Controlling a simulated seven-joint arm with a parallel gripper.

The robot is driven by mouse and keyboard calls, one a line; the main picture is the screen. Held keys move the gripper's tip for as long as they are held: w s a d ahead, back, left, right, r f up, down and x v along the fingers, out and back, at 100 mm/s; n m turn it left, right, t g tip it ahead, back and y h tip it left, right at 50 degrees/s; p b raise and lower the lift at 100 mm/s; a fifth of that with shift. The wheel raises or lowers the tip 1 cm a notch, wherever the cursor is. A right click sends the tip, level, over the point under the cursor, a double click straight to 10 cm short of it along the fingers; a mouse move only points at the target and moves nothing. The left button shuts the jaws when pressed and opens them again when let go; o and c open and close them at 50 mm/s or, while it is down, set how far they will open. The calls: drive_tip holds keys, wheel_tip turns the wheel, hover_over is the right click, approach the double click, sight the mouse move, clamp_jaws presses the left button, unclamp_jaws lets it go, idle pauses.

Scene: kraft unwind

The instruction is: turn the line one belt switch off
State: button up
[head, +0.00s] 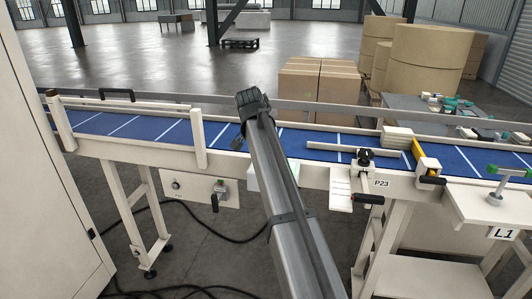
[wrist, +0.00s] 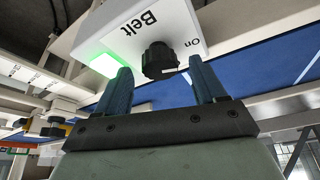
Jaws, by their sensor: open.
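The belt switch is a white box (wrist: 190,25) marked "Belt" and "On", with a black round knob (wrist: 160,60) and a lit green lamp (wrist: 102,64). In the wrist view my gripper (wrist: 161,72) is open, its two blue fingers on either side of the knob. I see a gap at each side; whether the tips reach past the knob's face is unclear. The knob's pointer direction cannot be read. In the head view, my grey arm hides the gripper and most of a pale box (head: 256,178) below the belt.
A blue conveyor belt (head: 140,127) with white rails runs across the head view. Left of my arm hangs a panel (head: 172,186) with a small knob and a dark handle. Cables lie on the floor.

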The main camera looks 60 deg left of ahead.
drive_tip(key=shift+w+f, duration=0.15)
drive_tip(key=shift+f, duration=0.2)
drive_tip(key=c, duration=1.1)
drive_tip(key=shift+o, duration=0.2)
